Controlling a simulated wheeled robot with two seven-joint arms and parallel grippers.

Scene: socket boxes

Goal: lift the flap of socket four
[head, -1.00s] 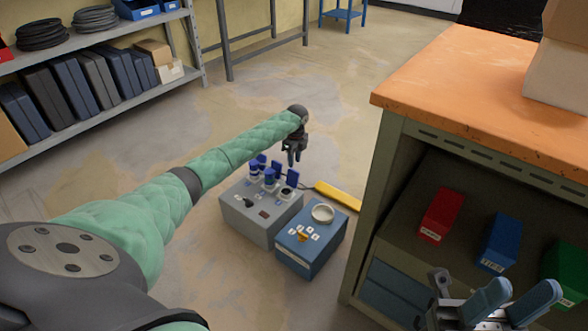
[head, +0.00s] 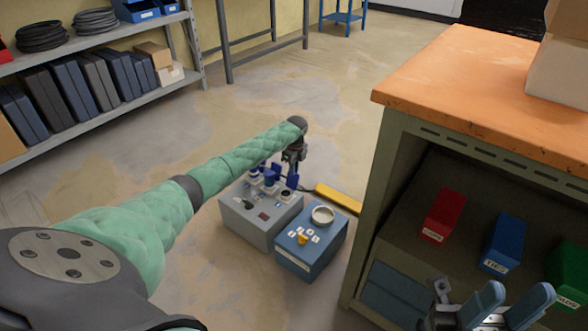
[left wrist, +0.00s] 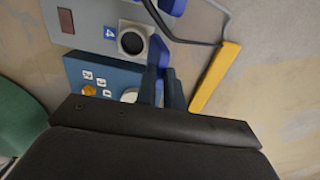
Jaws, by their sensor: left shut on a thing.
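The grey socket box (head: 258,228) stands on the floor with several sockets with blue flaps on top. Socket four (left wrist: 132,40), a dark round hole in a pale ring beside a blue "4" label (left wrist: 110,32), shows in the left wrist view. Its blue flap (left wrist: 166,50) stands up at the socket's edge. My left gripper (head: 293,170) points down at the box's far right corner. Its fingers (left wrist: 165,85) are shut on this flap and partly hide it. My right gripper (head: 512,302) is open and empty at the lower right of the head view.
A blue box (head: 308,258) with a white ring (head: 322,215) and an orange-yellow knob stands close in front. A yellow bar (head: 338,198) lies on the floor behind, near a dark cable.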

